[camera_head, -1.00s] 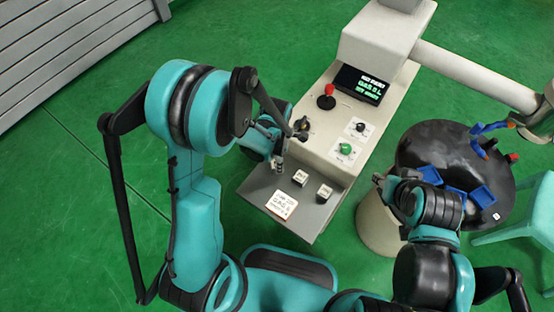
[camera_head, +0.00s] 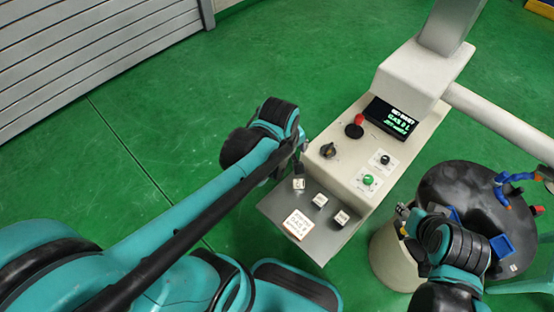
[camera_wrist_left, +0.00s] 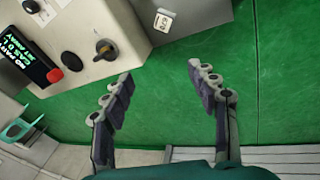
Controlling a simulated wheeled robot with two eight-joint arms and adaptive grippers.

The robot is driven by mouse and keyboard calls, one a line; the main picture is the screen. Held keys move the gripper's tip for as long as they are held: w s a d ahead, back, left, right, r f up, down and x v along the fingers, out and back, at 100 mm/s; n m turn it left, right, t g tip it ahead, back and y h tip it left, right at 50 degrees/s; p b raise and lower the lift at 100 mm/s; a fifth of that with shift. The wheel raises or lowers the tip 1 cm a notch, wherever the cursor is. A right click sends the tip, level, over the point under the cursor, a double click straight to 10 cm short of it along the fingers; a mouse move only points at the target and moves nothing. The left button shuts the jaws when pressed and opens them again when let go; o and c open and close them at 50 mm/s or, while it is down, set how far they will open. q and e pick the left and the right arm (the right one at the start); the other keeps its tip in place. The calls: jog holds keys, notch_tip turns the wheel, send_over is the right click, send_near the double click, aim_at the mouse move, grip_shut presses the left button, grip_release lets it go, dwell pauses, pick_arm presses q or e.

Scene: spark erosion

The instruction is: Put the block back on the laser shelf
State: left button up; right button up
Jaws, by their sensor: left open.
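The grey laser shelf (camera_head: 322,240) juts from the front of the cream machine. Three small white blocks stand on it in a slanting row: a left block (camera_head: 299,184), a middle block (camera_head: 320,201) and a right block (camera_head: 341,217). One block (camera_wrist_left: 163,20) shows near the shelf edge in the left wrist view. My left gripper (camera_wrist_left: 160,78) is open and empty, with green floor between its fingers, apart from that block. In the head view its fingers are mostly hidden behind the wrist, by the shelf's back left corner. My right gripper (camera_head: 404,218) is near the round black table; its jaws are unclear.
The machine panel carries a red knob (camera_head: 359,119), a black rotary knob (camera_head: 328,151), a green button (camera_head: 369,180) and a lit display (camera_head: 390,117). The black round table (camera_head: 470,180) holds blue bins. Green floor left is clear.

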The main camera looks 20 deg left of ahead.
pick_arm(q)
jog(key=s+a+r+m+t, duration=0.2)
jog(key=s+m, duration=0.4)
jog(key=m, duration=0.5)
jog(key=shift+r+m+t, duration=0.3)
jog(key=shift+r+t, duration=0.5)
jog(key=shift+r, duration=0.35)
